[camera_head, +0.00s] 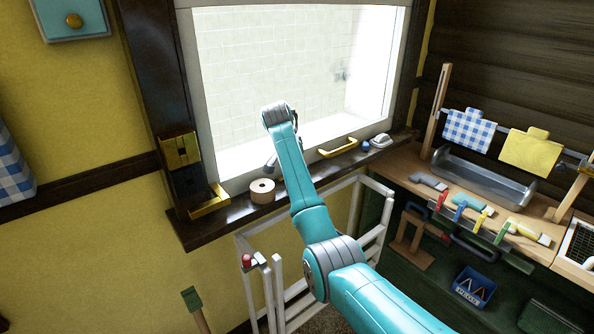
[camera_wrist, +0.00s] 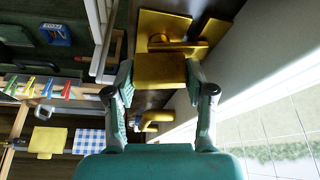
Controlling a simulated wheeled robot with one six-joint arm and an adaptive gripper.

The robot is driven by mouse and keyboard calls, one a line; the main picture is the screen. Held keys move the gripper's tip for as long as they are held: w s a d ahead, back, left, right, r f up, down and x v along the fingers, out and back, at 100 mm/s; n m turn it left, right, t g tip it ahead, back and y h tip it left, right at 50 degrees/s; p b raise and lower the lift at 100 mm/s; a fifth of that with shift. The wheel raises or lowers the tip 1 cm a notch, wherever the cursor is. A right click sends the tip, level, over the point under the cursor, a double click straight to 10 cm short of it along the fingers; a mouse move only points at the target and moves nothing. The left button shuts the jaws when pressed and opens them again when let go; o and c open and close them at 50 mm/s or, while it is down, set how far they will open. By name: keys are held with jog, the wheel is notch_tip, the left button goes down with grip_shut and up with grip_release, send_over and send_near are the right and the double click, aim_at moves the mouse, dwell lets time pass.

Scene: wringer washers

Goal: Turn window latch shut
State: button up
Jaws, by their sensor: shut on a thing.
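In the wrist view my gripper (camera_wrist: 160,85) is shut on a gold block, which I take as the window latch's grip (camera_wrist: 160,70). One finger rests against each side of it. Beyond the block is a gold plate (camera_wrist: 152,22) with a gold bar across it, on the dark sill. In the head view my arm covers the gripper and what it holds. Other gold plates (camera_head: 180,150) sit on the dark left window post, with a gold piece (camera_head: 208,200) at its foot.
The sill holds a pale roll (camera_head: 262,190), a yellow handle (camera_head: 338,147), a blue knob (camera_head: 365,146) and a small pale object (camera_head: 381,140). A white rack (camera_head: 275,280) stands below. At right, a bench has a grey tray (camera_head: 485,172) and several coloured clips.

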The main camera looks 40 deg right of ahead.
jog(key=shift+m+g, duration=0.4)
jog(key=shift+m, duration=0.8)
jog(key=o, duration=1.2)
jog(key=shift+c, duration=0.2)
jog(key=v, duration=0.7)
jog(key=shift+a+r, duration=0.2)
